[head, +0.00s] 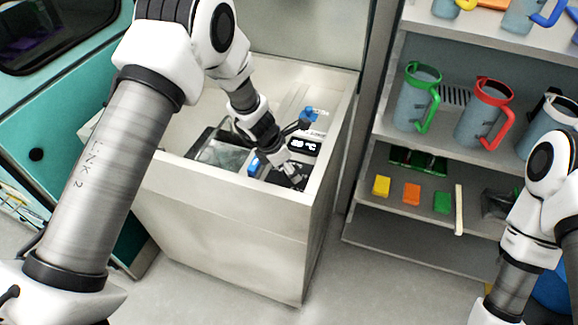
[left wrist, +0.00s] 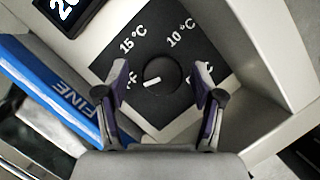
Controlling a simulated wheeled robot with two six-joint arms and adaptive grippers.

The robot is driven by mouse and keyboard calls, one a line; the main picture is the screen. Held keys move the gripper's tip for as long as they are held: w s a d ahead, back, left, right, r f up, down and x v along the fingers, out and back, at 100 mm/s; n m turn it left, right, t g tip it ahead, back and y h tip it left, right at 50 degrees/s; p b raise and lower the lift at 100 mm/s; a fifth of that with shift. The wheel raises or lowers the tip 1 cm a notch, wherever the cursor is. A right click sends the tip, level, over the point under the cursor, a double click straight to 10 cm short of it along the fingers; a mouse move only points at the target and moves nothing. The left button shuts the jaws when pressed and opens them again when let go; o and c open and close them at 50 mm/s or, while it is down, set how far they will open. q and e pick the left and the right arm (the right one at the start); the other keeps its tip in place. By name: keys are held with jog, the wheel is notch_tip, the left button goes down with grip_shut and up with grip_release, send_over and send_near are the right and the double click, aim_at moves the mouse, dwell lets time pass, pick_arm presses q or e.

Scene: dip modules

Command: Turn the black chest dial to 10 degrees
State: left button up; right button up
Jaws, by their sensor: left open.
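The black dial (left wrist: 161,75) sits on a dark square panel (left wrist: 180,47) marked 15 °C at upper left and 10 °C at upper right. A label at left, partly covered, shows "FF"; another at right is mostly hidden. The dial's white mark points left and slightly down, toward the "FF" label. My left gripper (left wrist: 158,85) is open, with one finger on each side of the dial and gaps between. In the head view the left gripper (head: 288,176) reaches down into the chest (head: 235,220), hiding the dial. My right arm shows at right, but its gripper is out of frame.
A black temperature display (head: 303,146) is close beside the left gripper. A blue strip lettered "FINE" (left wrist: 62,88) lies left of the panel. Pale chest walls rise around the panel. Shelves (head: 380,210) with jugs and coloured blocks stand to the right.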

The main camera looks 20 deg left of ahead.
pick_arm(q)
jog(key=shift+s+r, duration=0.25)
jog(key=c, duration=1.1)
